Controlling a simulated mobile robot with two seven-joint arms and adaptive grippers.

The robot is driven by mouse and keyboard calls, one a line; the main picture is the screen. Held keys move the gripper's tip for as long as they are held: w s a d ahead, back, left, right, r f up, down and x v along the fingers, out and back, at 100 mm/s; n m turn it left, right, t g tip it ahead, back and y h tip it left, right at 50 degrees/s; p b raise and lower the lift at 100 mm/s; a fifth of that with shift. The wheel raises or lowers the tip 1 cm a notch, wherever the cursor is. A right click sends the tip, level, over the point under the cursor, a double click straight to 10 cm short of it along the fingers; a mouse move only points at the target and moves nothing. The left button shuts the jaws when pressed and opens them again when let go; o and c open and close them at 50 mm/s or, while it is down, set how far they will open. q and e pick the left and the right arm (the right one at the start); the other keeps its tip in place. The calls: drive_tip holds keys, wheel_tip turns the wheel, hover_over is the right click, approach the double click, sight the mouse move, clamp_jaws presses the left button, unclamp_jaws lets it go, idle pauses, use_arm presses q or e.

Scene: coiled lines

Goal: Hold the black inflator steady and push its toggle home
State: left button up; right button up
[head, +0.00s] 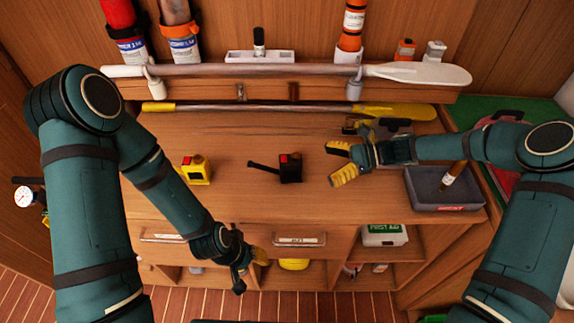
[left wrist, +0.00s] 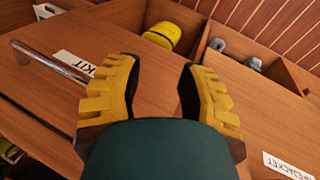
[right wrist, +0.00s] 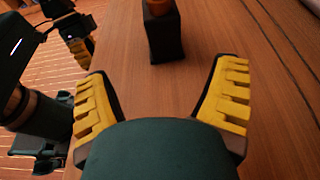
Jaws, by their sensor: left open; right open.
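The black inflator (head: 290,168) stands upright on the middle of the wooden bench, with a red patch on top. A thin black arm, which looks like its toggle (head: 262,167), sticks out to its left. My right gripper (head: 337,162) is open and empty, a short way to the right of the inflator, with its fingers towards it. In the right wrist view the inflator (right wrist: 166,38) stands beyond the open fingertips, apart from them, its top cut off. My left gripper (head: 252,268) is open and empty, low in front of the bench's drawers. The inflator is not in the left wrist view.
A yellow inflator (head: 197,170) stands left of the black one. A grey tray (head: 447,205) is at the right. A yellow paddle (head: 300,108) lies along the back. Drawer handles (head: 300,240) and open shelves are near my left gripper. The bench front is clear.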

sight(295, 168)
drive_tip(key=shift+w+d+r, duration=0.1)
drive_tip(key=shift+w, duration=0.1)
drive_tip(key=shift+w+a, duration=0.1)
drive_tip(key=shift+a, duration=0.1)
drive_tip(key=b+x, duration=0.2)
drive_tip(key=x, duration=0.5)
drive_tip(key=shift+a+r+b, duration=0.1)
drive_tip(key=shift+a+b, duration=0.1)
drive_tip(key=shift+b, duration=0.15)
use_arm(q)
drive_tip(key=shift+w+f, duration=0.15)
drive_tip(key=shift+f, duration=1.45)
use_arm(e)
drive_tip(key=shift+x, duration=1.1)
drive_tip(key=c, duration=1.2)
drive_tip(key=shift+o, duration=0.2)
use_arm(q)
drive_tip(key=shift+o, duration=0.2)
